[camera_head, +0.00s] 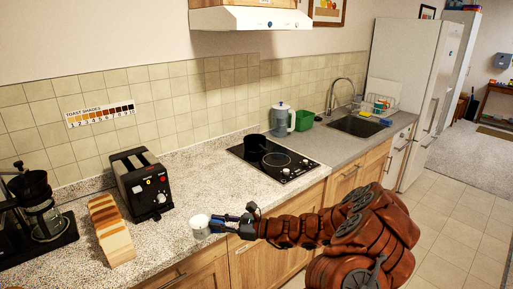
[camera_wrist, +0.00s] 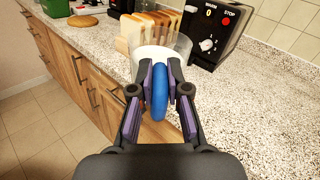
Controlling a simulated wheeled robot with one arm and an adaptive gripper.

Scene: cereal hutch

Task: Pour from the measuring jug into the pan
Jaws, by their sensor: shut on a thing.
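The measuring jug (camera_head: 201,226) is a small clear cup with whitish contents and a blue handle, at the counter's front edge below the toaster. It also shows in the wrist view (camera_wrist: 176,46), upright, with its blue handle (camera_wrist: 160,97) between my fingers. My gripper (camera_head: 226,224) is shut on that handle; the fingers also show in the wrist view (camera_wrist: 161,74). I cannot tell whether the jug touches the counter. The pan (camera_head: 255,144) is dark and stands on the black hob (camera_head: 277,161), further right and back, apart from the jug. Its inside is hidden.
A black toaster (camera_head: 143,184) and sliced bread (camera_head: 111,231) stand left of the jug. A coffee maker (camera_head: 43,214) is at far left. A kettle (camera_head: 282,120) and green tub (camera_head: 304,119) stand behind the hob. The counter between toaster and hob is clear.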

